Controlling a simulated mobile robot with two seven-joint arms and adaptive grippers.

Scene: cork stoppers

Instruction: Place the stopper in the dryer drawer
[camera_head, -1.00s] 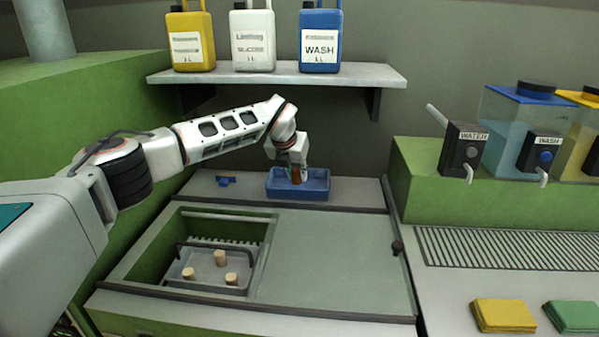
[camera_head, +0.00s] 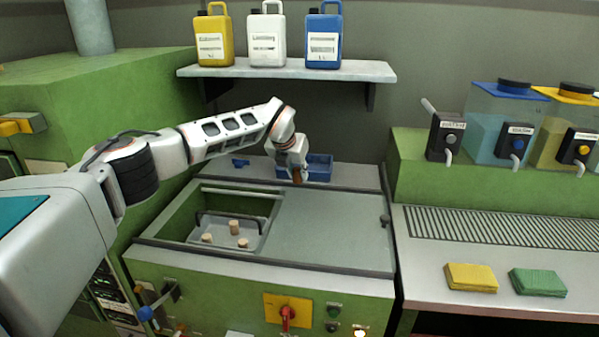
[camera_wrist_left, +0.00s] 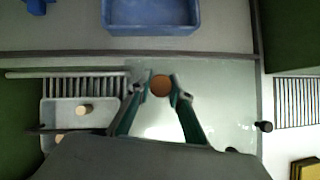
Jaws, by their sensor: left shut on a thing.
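My left gripper (camera_wrist_left: 161,88) is shut on a brown-orange stopper (camera_wrist_left: 161,85), which shows between its two green fingertips in the left wrist view. In the head view the left gripper (camera_head: 297,175) hangs just in front of the blue tray (camera_head: 320,168), above the back part of the counter unit. The stopper is a small brown shape (camera_head: 297,175) at its tips there. No open drawer that I can clearly identify as the dryer's shows. A green cabinet (camera_head: 40,160) with a yellow handle (camera_head: 16,127) stands at the left, partly hidden by my arm.
An open basin holds a wire-handled basket (camera_head: 222,243) with pale stoppers (camera_head: 235,227). A flat grey lid (camera_head: 335,235) covers its right side. A small blue object (camera_head: 240,162) lies beside the tray. A shelf (camera_head: 300,70) with jugs hangs above. Dispensers (camera_head: 505,125) stand at right.

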